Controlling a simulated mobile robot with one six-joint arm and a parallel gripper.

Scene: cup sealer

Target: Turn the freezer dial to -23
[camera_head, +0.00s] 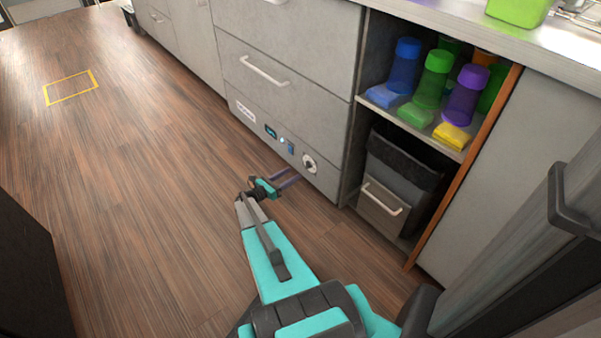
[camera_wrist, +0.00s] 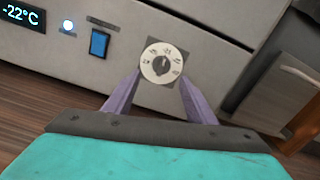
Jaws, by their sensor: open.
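The freezer dial (camera_wrist: 162,63) is a round white knob with a dark centre on a dark square plate, seen just beyond my fingertips in the wrist view. It also shows small on the lower panel in the head view (camera_head: 310,163). The temperature display (camera_wrist: 21,15) reads -22°C. My gripper (camera_wrist: 160,88) is open, with its two purple fingers apart, pointing at the dial from below. In the head view my gripper (camera_head: 287,179) is low in front of the panel. The fingers appear empty, and I cannot tell whether they touch the dial.
A blue switch (camera_wrist: 99,43) and a lit round light (camera_wrist: 68,25) are left of the dial. A grey bin (camera_head: 400,170) and a shelf with colourful bottles (camera_head: 434,75) stand to the right. The wooden floor (camera_head: 150,160) to the left is clear.

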